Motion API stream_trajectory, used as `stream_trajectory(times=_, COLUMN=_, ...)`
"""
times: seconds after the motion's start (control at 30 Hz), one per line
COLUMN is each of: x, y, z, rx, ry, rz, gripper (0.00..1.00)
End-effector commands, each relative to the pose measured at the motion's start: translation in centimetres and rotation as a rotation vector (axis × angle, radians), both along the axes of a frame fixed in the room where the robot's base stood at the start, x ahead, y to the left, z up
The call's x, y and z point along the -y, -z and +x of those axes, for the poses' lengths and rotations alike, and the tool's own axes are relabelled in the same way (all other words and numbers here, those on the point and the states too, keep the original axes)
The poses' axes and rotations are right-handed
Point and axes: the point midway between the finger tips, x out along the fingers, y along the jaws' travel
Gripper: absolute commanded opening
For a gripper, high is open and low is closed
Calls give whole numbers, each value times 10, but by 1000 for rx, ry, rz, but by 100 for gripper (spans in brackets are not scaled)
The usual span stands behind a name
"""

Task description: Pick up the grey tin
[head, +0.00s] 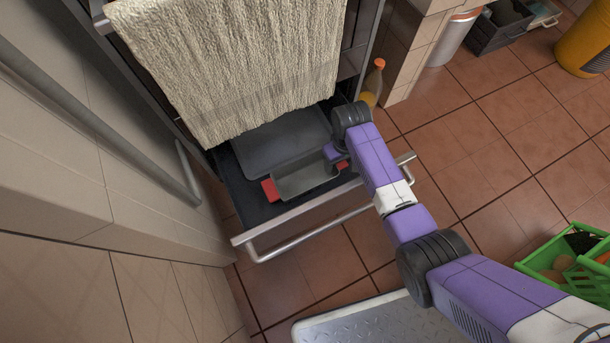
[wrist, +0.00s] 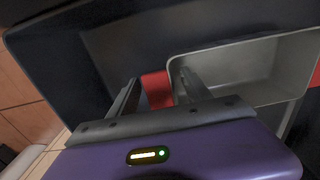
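The grey tin (head: 305,181) is a deep, oblong, empty pan with red grips at both ends. It sits in the pulled-out drawer (head: 243,196), near its front. My gripper (head: 337,156) is at the tin's right end in the head view, by the red grip there. In the wrist view the tin (wrist: 250,68) fills the right side. The two fingers of my gripper (wrist: 158,88) are apart, with the red grip (wrist: 157,90) showing between them. The right finger appears to overlap the tin's near end; whether either finger touches it I cannot tell.
A larger, flat grey tray (head: 272,143) lies behind the tin in the drawer. A cream towel (head: 235,60) hangs above it. The drawer's bar handle (head: 310,236) juts out in front. A bottle (head: 373,84) stands right of the drawer. A green crate (head: 565,255) is at the right.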

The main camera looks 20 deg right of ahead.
Motion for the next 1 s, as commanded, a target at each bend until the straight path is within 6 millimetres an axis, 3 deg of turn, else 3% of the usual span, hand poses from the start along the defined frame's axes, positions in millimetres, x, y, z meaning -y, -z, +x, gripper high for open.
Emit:
stream_trajectory(times=0.03, x=0, y=0, z=0, rx=0, ry=0, rz=0, gripper=45)
stream_trajectory(times=0.27, x=0, y=0, z=0, rx=0, ry=0, rz=0, gripper=0)
stream_trajectory(times=0.73, x=0, y=-4, z=0, rx=1, ry=0, rz=-1, gripper=0)
stream_trajectory(times=0.87, x=0, y=-16, z=0, rx=1, ry=0, rz=-1, gripper=0)
stream_trajectory(times=1.0, x=0, y=-40, z=0, rx=2, ry=0, rz=-1, gripper=0)
